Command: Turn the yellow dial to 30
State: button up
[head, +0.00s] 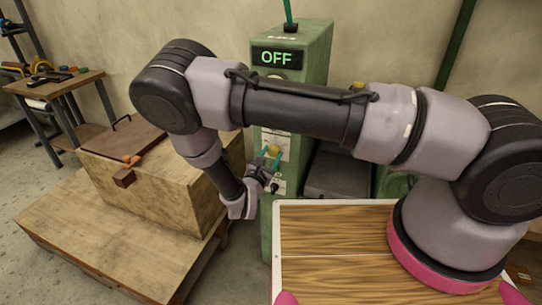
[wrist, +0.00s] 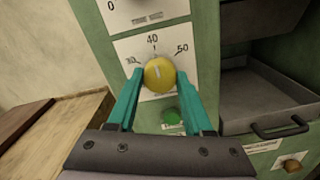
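The yellow dial (wrist: 159,77) sits on a white scale plate on the green machine, with marks 30, 40 and 50 readable. A pale line on the dial's face points up, roughly at 40. In the head view the dial (head: 273,151) shows just beyond my gripper (head: 270,162). In the wrist view my gripper's teal fingers (wrist: 160,76) stand on the left and right of the dial. They look open with narrow gaps to the dial's sides; I cannot tell whether either finger touches it.
The green machine (head: 318,60) has a display reading OFF (head: 277,57). A green button (wrist: 172,116) is below the dial. A grey tray (wrist: 265,100) is at the right. A wooden box (head: 150,190) on a low platform stands left of my arm.

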grip_shut()
jog(key=shift+n, duration=0.3)
jog(key=n, duration=1.1)
jog(key=shift+n, duration=0.3)
jog(key=o, duration=0.8)
grip_release()
